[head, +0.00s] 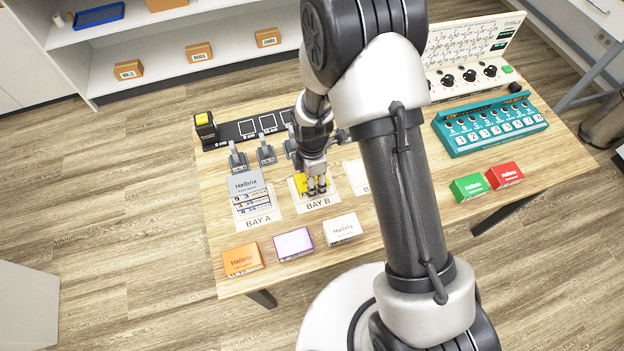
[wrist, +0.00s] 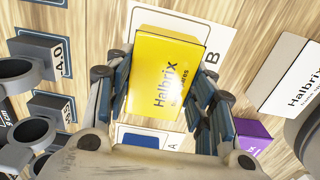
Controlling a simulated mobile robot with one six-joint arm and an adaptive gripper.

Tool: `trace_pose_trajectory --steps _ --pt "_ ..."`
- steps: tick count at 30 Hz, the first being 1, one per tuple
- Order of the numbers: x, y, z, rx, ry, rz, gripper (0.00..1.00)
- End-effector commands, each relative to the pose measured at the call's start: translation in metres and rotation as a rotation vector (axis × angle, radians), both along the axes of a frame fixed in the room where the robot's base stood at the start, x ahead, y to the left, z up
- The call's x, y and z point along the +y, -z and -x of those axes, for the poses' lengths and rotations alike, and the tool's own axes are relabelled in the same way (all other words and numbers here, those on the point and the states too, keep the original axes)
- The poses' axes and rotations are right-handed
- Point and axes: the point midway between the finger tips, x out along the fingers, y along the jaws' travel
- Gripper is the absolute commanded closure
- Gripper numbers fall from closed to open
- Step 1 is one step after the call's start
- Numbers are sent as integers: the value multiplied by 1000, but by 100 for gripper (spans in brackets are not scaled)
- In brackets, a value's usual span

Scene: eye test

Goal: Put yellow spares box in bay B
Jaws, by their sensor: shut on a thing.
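The yellow spares box (wrist: 165,65), marked Halbrix, lies between the fingers of my gripper (wrist: 165,98) in the wrist view. In the head view the yellow box (head: 301,184) shows partly behind my gripper (head: 317,187). My gripper is shut on it, with fingers along two opposite sides. The box is over the white bay B card (head: 318,204), whose letter B also shows beside the box in the wrist view (wrist: 212,57). I cannot tell whether the box touches the card.
Orange (head: 241,260), purple (head: 293,244) and white (head: 343,228) boxes lie along the front; green (head: 467,187) and red (head: 504,175) lie right. A teal panel (head: 490,124) stands behind those. My arm hides part of the third bay.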

Motion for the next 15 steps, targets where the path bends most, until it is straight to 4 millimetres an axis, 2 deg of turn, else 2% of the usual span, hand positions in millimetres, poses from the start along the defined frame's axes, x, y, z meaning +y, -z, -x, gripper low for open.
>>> trace_pose_trajectory --steps 8,9,15 --pt "0 2 -1 -2 0 -1 77" --pt "0 2 0 -1 0 0 50" --pt "0 1 0 -1 0 0 36"
